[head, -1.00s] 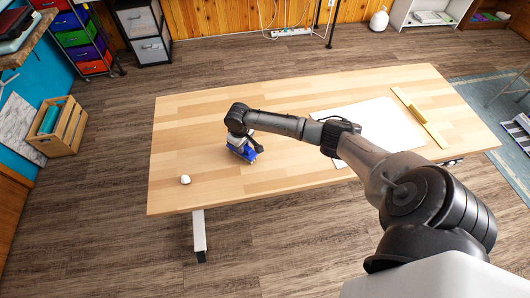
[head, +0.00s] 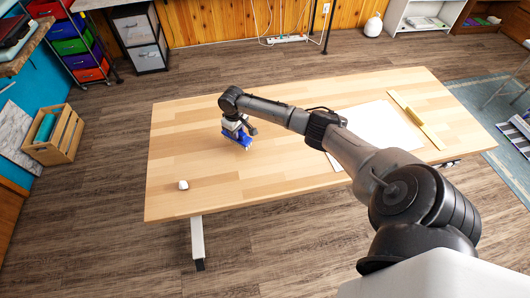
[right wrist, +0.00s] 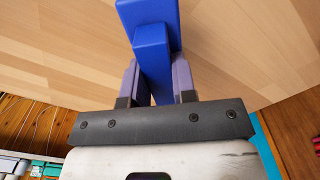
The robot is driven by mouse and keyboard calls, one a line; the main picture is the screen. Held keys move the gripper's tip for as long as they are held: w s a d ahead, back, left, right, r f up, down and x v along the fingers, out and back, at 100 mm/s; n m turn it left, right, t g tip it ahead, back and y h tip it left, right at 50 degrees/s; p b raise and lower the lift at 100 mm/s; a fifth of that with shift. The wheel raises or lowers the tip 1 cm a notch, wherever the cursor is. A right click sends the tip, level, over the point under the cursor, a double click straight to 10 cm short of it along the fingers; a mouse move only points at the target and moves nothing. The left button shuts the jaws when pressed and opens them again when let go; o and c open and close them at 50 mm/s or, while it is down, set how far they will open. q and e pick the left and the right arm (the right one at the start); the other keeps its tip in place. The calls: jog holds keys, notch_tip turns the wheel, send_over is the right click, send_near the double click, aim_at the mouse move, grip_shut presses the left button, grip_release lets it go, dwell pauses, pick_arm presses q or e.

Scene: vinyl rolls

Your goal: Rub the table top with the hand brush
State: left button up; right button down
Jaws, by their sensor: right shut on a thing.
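The wooden table top (head: 190,160) fills the middle of the head view. My right gripper (head: 238,131) is over its left-middle part. It is shut on the blue hand brush (head: 243,142). In the right wrist view the brush's blue body (right wrist: 152,50) stands between the two fingers of the right gripper (right wrist: 155,85), with the wood surface behind it. The brush is low over the table; I cannot tell whether its bristles touch the wood. My left gripper is not in view.
A small white object (head: 183,185) lies near the table's front left. A wooden crate (head: 58,135) stands on the floor at left. The table's left part is mostly clear.

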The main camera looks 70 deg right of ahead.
notch_tip(320, 180, up, 4)
jog(key=p, duration=0.3)
jog(key=shift+f, duration=0.25)
jog(key=shift+r+b, duration=0.1)
jog(key=shift+b, duration=0.2)
jog(key=shift+r, duration=0.85)
